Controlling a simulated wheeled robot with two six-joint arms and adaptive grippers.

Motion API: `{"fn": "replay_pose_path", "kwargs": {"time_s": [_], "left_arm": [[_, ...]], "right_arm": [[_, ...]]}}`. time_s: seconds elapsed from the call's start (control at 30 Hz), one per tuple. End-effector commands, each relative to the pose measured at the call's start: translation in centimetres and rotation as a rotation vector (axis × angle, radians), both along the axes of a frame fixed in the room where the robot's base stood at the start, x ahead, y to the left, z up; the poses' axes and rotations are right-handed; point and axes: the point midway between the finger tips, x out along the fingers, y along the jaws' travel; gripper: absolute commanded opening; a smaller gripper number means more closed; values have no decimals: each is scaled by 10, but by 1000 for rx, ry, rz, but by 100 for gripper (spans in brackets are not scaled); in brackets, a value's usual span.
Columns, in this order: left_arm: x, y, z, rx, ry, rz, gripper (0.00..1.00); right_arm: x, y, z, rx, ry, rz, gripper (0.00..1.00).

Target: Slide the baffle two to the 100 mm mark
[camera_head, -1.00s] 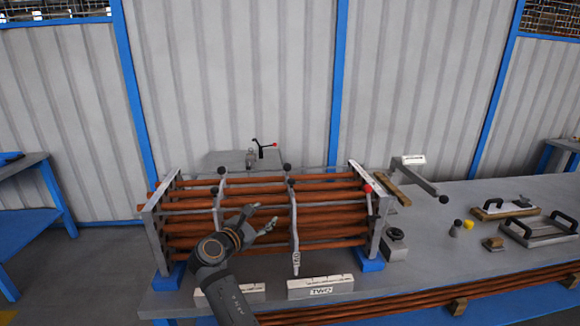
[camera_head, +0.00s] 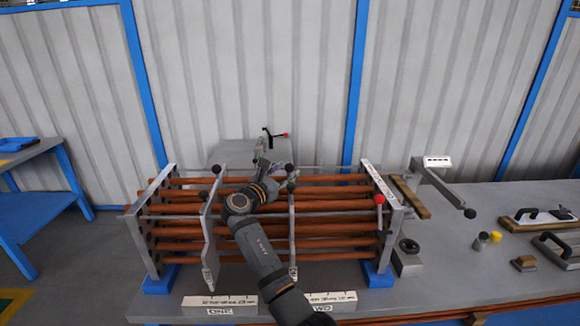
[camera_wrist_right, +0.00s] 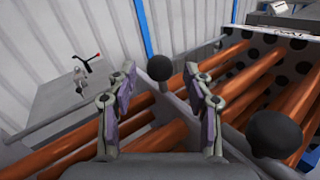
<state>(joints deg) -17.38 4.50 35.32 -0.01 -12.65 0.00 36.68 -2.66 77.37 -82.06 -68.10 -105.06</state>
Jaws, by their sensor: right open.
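Baffle two (camera_head: 292,228) is a thin grey upright plate across the copper tubes, right of baffle one (camera_head: 209,235). Black ball knobs (camera_head: 290,169) top it. My right gripper (camera_head: 273,160) is open above the tubes, at baffle two's upper end. In the right wrist view its fingers (camera_wrist_right: 160,95) stand either side of a black knob (camera_wrist_right: 160,68), apart from it. Another black knob (camera_wrist_right: 273,132) is nearer, right of the fingers. The white scale block marked TWO (camera_head: 335,300) lies in front, partly hidden by my right arm. Its marks are too small to read. My left gripper is out of view.
Grey end plates (camera_head: 140,245) hold the tube bundle on blue blocks (camera_head: 378,275). Another white scale block (camera_head: 220,302) lies at the front left. A handled fixture (camera_head: 440,180) stands right of the bundle. Tools (camera_head: 545,216) lie farther right on the bench.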

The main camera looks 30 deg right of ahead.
Motion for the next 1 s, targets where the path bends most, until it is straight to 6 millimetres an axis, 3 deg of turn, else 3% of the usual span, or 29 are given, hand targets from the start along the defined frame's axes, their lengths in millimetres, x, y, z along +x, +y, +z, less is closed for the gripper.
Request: {"fn": "replay_pose_path", "kwargs": {"time_s": [0.2, 0.5, 0.9, 1.0], "left_arm": [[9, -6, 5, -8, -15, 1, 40], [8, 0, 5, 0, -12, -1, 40], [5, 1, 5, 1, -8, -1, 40], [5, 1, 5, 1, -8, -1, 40]], "right_arm": [[11, -24, 0, 0, 0, -1, 52], [12, -27, -1, 2, -1, 0, 52], [12, -27, -1, 1, 0, 0, 0], [12, -27, -1, 1, 0, 0, 0]]}}
